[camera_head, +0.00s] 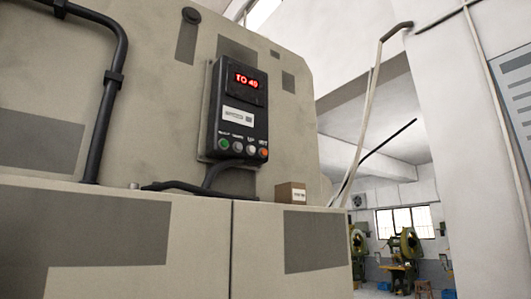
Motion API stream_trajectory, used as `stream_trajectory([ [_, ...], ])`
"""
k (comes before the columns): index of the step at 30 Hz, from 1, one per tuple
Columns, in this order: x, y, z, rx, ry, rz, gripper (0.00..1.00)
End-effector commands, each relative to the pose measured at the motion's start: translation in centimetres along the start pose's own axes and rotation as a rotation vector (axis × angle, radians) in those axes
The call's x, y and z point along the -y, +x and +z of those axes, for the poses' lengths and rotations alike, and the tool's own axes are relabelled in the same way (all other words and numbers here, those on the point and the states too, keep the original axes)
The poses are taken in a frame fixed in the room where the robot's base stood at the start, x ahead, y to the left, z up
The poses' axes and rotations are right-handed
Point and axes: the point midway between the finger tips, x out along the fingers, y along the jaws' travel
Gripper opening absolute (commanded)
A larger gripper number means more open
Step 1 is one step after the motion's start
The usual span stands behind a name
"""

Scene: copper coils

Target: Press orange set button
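The orange button (263,153) is the rightmost of a row of small round buttons at the bottom of a black control box (239,110). A green button (224,145) is at the left end of the row, with pale buttons between them. The labels above the buttons are too small to read. A red lit display (246,80) at the top of the box seems to read "TO 40". The box is fixed to a large beige machine. My gripper is not in view.
Black cables (190,186) run from the box's underside along a ledge. A small brown box (291,193) stands on the ledge at right. A black pipe (107,95) runs down the machine at left. Green machines (402,258) stand far off at lower right.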

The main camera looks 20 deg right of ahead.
Motion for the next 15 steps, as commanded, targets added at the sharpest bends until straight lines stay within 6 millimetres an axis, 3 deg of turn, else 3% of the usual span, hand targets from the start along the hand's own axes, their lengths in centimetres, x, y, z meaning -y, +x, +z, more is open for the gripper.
stream_trajectory([
  [15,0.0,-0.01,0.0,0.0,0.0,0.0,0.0],
])
